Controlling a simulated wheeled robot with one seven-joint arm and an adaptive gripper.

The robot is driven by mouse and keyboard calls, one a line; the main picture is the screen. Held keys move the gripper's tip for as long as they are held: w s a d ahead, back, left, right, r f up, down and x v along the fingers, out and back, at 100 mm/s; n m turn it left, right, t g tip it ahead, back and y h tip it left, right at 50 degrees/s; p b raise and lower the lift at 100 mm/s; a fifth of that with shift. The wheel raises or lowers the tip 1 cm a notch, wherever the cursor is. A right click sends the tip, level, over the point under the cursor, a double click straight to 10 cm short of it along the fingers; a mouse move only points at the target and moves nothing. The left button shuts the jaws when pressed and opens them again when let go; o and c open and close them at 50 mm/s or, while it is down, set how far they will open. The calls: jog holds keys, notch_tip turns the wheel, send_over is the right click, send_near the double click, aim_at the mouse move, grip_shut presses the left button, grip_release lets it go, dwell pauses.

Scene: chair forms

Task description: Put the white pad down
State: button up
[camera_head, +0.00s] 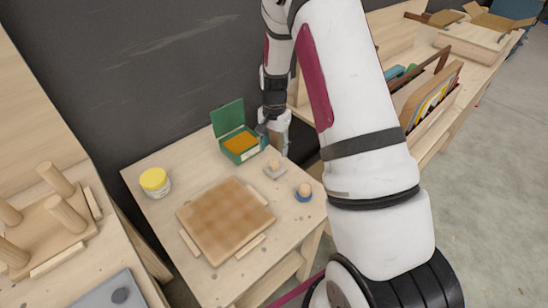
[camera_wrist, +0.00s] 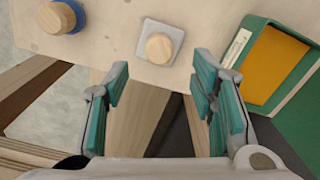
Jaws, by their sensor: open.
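The white pad (camera_head: 275,171) is a small square plate with a round wooden knob. It lies flat on the light wooden table near the back right edge, and it also shows at the top middle of the wrist view (camera_wrist: 176,55). My gripper (camera_wrist: 161,82) is open, with teal finger pads spread apart and nothing between them. In the wrist view the pad lies beyond the fingertips, apart from them. In the head view my gripper (camera_head: 273,136) is just behind the pad, partly hidden by my arm.
An open green box (camera_head: 229,117) with orange contents stands left of the pad. A blue pad (camera_head: 303,198) with a wooden knob sits to the right. A checkered board (camera_head: 225,218) and a yellow-lidded jar (camera_head: 155,182) are on the table. A dark wall (camera_head: 130,80) rises behind.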

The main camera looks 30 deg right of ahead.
notch_tip(320, 180, up, 4)
notch_tip(320, 180, up, 11)
jog(key=n+t, duration=0.1)
jog(key=n, duration=0.1)
send_over(274, 162)
jog(key=s+a, duration=0.3)
jog(key=a, duration=0.1)
jog(key=s+a+r+n+t, duration=0.1)
jog(key=s+a+r+n, duration=0.15)
jog(key=s+r, duration=0.2)
jog(key=s+a+r+n+t, duration=0.1)
jog(key=s+a+r+n, duration=0.1)
jog(key=s+a+r, duration=0.3)
jog(key=s+a+r+n+t, duration=0.1)
jog(key=s+r+n, duration=0.1)
jog(key=s, duration=0.6)
jog(key=s+a+r+n+t, duration=0.1)
jog(key=s+a+r+n, duration=0.1)
jog(key=s, duration=0.5)
notch_tip(274, 162, up, 2)
jog(key=shift+s+r+n, duration=0.1)
jog(key=shift+s+n, duration=0.25)
jog(key=shift+n, duration=0.5)
jog(key=shift+o, duration=0.5)
jog(key=shift+w, duration=0.1)
